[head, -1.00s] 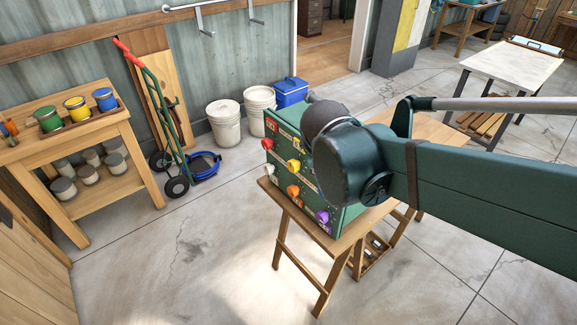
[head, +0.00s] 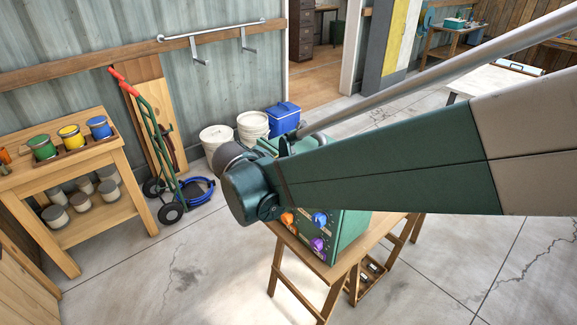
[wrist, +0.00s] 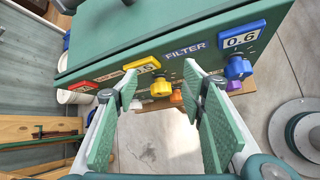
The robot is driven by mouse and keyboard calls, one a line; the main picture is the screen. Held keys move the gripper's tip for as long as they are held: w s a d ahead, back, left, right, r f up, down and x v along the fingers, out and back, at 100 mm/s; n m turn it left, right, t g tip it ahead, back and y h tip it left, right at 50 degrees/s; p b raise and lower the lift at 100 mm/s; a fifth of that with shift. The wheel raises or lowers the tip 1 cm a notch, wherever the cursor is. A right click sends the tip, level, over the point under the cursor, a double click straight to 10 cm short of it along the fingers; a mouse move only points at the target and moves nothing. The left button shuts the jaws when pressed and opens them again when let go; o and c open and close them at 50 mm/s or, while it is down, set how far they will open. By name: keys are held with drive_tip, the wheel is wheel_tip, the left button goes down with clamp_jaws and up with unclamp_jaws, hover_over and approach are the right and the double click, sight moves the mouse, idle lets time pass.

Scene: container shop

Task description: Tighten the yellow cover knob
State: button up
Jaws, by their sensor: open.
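The yellow cover knob (wrist: 160,87) sticks out from the front of a green box in the wrist view, below a yellow-framed label (wrist: 147,65). My gripper (wrist: 161,77) is open, its two green-padded fingers on either side of the yellow knob's place in the picture. I see no contact, and the gap in depth is unclear. In the head view my arm hides the yellow knob and the gripper. The green box (head: 350,232) stands on a wooden stand.
A blue knob (wrist: 238,68) under a 0.6 label sits right of the yellow one. An orange knob (head: 287,219) and a purple knob (head: 317,244) sit lower on the box. The wooden stand (head: 333,272) has open floor around it. Buckets (head: 216,138) stand by the wall.

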drive_tip(key=s+a+f+n+h, duration=0.1)
drive_tip(key=a+f+n+h, duration=0.4)
drive_tip(key=a, duration=0.3)
drive_tip(key=shift+s+f+t+h+p, duration=0.3)
drive_tip(key=shift+f+h+p, duration=0.2)
drive_tip(key=shift+f, duration=0.35)
drive_tip(key=shift+w+d, duration=0.1)
drive_tip(key=x, duration=0.7)
drive_tip(key=shift+w+d+b, duration=0.2)
drive_tip(key=shift+b, duration=0.15)
drive_tip(key=shift+f, duration=0.15)
drive_tip(key=c, duration=0.9)
